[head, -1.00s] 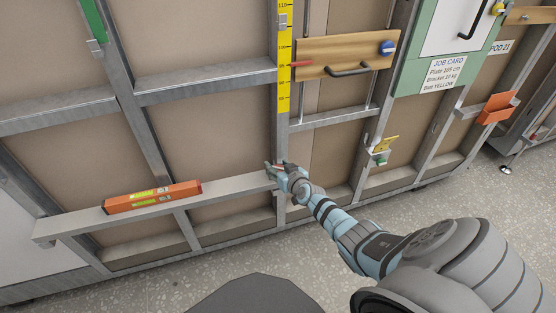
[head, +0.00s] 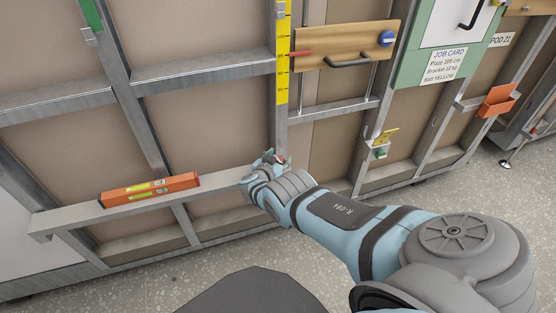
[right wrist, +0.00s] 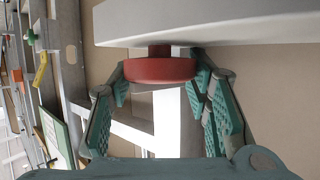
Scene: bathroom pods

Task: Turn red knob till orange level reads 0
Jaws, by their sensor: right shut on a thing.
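The red knob (right wrist: 160,72) shows in the right wrist view as a red disc on a short stem under a pale rail (right wrist: 210,22). My right gripper (right wrist: 160,78) has one finger on each side of the knob and is shut on it. In the head view my right gripper (head: 268,160) is at the right end of the rail, where it mostly hides the knob. The orange level (head: 150,189) lies on the rail (head: 110,215) towards its left end. Its vials show yellow-green, but its reading is too small to make out. My left gripper is not in view.
A yellow scale (head: 283,70) stands upright above my gripper. A wooden board (head: 345,44) with a dark handle is beside it. A job card (head: 443,67), a yellow bracket (head: 385,137) and an orange holder (head: 497,101) are further right. The speckled floor in front is clear.

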